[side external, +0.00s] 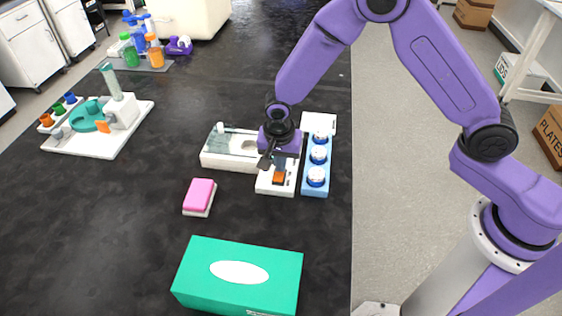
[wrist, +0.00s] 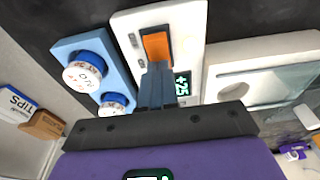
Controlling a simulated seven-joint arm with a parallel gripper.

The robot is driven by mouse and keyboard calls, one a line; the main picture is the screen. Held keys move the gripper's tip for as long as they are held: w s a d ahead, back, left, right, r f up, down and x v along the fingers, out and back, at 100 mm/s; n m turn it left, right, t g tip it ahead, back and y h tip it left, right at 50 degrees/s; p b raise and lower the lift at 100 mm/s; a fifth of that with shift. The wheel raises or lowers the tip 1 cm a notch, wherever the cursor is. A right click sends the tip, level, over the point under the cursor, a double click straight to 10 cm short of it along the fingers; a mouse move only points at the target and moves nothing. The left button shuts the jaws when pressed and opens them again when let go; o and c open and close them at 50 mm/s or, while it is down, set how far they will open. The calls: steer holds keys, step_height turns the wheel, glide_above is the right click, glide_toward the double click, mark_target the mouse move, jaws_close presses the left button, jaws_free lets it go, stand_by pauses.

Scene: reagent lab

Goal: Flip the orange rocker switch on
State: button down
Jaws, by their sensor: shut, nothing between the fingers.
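The orange rocker switch (side external: 279,177) sits on a white panel (side external: 262,184) on the dark bench. In the wrist view the orange rocker (wrist: 156,46) is at the top centre, with a small dark display (wrist: 183,86) reading about "+25" beside it. My gripper (side external: 265,162) is shut and empty, pointing down over the panel close to the rocker. In the wrist view the shut fingertips (wrist: 157,68) overlap the near end of the rocker. I cannot tell whether they touch it. The rocker's tilt is not clear.
A pink sponge (side external: 200,192) and green box (side external: 240,278) lie nearer the camera. A white tray with teal apparatus (side external: 85,146) and bottles (side external: 130,55) are farther left.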

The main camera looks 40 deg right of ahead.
mark_target(277, 178)
steer(key=shift+s+d+f, duration=0.1)
steer(key=shift+f, duration=0.3)
steer(key=shift+s+a, duration=0.7)
steer(key=shift+a, duration=0.05)
steer(key=shift+r, duration=0.15)
step_height(277, 178, up, 14)
steer(key=a, duration=0.1)
steer(key=shift+s, duration=0.35)
steer(key=shift+w+r, duration=0.15)
steer(key=shift+w+r, duration=0.1)
steer(key=shift+w, duration=0.15)
